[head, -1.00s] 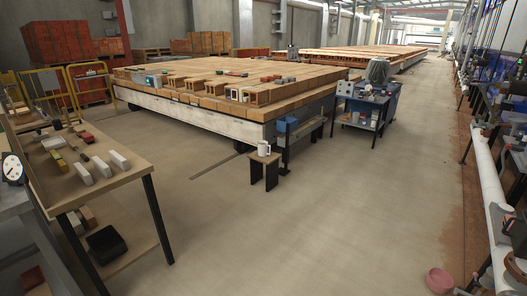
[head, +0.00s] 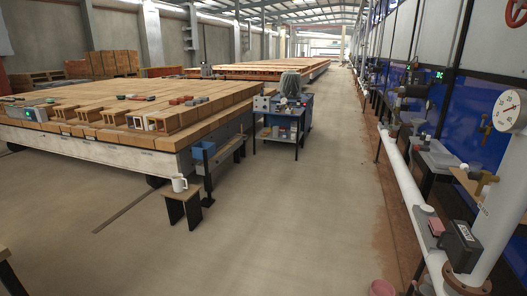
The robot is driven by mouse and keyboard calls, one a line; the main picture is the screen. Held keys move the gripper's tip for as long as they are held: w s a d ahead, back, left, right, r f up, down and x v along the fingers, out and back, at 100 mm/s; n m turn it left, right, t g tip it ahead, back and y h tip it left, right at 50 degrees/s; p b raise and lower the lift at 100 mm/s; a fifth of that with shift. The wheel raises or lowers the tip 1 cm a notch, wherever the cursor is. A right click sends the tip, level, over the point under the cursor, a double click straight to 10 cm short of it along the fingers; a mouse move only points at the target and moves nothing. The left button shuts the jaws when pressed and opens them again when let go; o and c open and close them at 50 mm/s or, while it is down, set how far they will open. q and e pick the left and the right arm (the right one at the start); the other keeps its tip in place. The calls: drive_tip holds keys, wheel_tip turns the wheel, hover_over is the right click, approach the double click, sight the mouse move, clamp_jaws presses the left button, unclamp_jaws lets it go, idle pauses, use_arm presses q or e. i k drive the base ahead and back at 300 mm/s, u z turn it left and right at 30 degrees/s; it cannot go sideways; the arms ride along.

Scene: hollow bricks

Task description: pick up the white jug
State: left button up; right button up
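The white jug (head: 179,183) stands upright on a small dark-legged stool (head: 182,196) in the head view, left of the middle. The stool is on the floor beside the near right corner of the long brick-covered table. Nothing touches the jug except the stool top under it. Neither of my grippers is in view.
The long table (head: 165,160) fills the left. A blue bin (head: 204,151) sits just behind the stool. A cart (head: 280,135) stands further back. A white pipe (head: 412,190) runs along the right wall. A pink bowl (head: 382,288) is at the bottom right. The middle floor is clear.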

sight(177, 180)
drive_tip(key=z, duration=0.25)
drive_tip(key=i, duration=2.35)
drive_tip(key=u, duration=0.4)
drive_tip(key=i, duration=2.35)
drive_tip(key=u, duration=1)
drive_tip(key=i, duration=0.55)
drive_tip(key=u, duration=0.15)
